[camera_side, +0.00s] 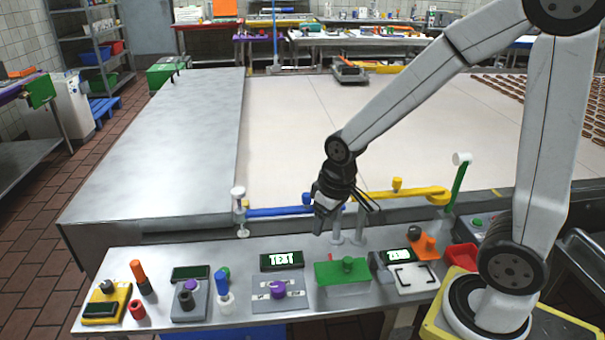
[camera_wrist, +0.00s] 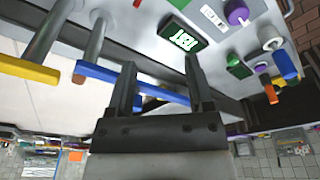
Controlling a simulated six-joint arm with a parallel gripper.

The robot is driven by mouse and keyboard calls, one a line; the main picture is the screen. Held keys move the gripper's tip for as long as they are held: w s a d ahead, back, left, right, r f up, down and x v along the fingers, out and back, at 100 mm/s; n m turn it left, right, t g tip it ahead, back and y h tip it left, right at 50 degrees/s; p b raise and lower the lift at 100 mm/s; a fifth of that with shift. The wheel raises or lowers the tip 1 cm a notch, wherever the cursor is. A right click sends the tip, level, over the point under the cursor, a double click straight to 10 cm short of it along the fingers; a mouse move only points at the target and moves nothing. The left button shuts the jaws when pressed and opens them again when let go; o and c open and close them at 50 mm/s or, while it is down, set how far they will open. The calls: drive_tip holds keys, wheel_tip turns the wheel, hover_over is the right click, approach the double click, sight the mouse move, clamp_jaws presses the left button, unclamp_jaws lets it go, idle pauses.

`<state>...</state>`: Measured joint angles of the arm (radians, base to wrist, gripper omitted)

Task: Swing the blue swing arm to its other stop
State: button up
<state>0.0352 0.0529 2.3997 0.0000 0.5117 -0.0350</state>
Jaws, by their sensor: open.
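The blue swing arm (camera_side: 275,212) is a long flat bar reaching left from near a silver post to a white-capped post in the side view. A blue knob (camera_side: 306,198) stands up by its right part. My gripper (camera_side: 318,222) points down near the bar's right part. In the wrist view my gripper (camera_wrist: 160,72) is open, with two dark fingers apart. The blue swing arm (camera_wrist: 98,74) runs behind the left finger and across the gap toward the right finger. I cannot tell whether either finger touches it.
A yellow bar (camera_side: 415,194) with a yellow knob lies right of the gripper, near silver posts (camera_side: 361,222). A green post (camera_side: 456,186) stands at its right end. A display (camera_side: 282,260), a purple knob (camera_side: 278,287) and a green box (camera_side: 342,278) sit on the front bench. The broad belt behind is mostly clear.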

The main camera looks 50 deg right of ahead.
wheel_tip(320, 180, up, 7)
drive_tip(key=g, duration=0.2)
hover_over(307, 194)
drive_tip(key=shift+s+a, duration=0.35)
drive_tip(key=shift+a, duration=0.05)
drive_tip(key=shift+w+d+r, duration=0.3)
drive_tip(key=shift+w+r, duration=0.05)
drive_tip(key=shift+r, duration=0.15)
drive_tip(key=shift+f, duration=3.95)
clamp_jaws()
